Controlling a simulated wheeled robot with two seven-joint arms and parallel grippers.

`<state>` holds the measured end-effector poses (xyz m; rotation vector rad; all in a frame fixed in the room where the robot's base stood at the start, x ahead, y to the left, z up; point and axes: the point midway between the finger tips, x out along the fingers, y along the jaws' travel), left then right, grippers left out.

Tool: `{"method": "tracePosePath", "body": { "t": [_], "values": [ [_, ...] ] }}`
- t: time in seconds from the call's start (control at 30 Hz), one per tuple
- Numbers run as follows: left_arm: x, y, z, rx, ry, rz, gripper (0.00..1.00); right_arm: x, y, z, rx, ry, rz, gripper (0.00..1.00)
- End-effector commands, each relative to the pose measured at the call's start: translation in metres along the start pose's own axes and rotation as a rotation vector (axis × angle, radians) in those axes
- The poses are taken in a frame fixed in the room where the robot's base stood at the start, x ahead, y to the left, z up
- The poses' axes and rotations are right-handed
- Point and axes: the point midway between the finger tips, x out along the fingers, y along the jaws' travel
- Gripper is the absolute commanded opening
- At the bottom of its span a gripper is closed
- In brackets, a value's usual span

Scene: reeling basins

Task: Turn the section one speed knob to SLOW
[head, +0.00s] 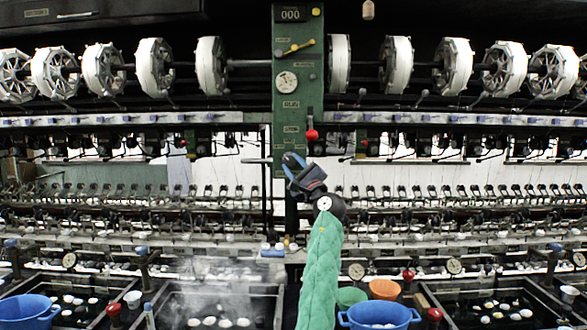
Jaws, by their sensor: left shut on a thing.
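The green control column (298,20) stands in the middle of the head view. It carries a counter reading 000, a yellow-handled lever (296,46), a round white dial (286,82) and small label plates. My left gripper (293,162), dark with blue parts, is at the column's lower front, below the label plates. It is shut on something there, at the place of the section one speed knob. The gripper hides the knob and its pointer, so I cannot tell its setting. My right gripper is not in view.
A red-ball lever (311,135) stands just above my left gripper. A grey bar (256,160) sticks out left of the column. White reels (211,66) line the top. Below are steaming basins with cocoons, a blue tub (378,314) and an orange bowl (385,289).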

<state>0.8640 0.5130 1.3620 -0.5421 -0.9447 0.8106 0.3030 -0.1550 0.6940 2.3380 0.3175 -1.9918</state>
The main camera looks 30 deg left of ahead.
Motion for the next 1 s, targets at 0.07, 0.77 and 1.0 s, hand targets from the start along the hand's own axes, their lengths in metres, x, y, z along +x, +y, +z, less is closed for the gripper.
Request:
{"method": "tracePosePath", "body": {
  "t": [0.07,0.77,1.0],
  "values": [
    [0.0,0.0,-0.001,0.0,0.001,0.001,0.11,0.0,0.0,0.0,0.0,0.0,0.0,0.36],
    [-0.006,0.001,-0.001,-0.001,0.001,-0.001,0.55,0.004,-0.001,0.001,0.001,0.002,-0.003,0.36],
    [-0.041,0.002,-0.003,-0.002,0.002,-0.001,0.55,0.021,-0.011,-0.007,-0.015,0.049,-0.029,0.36]
  ]
}}
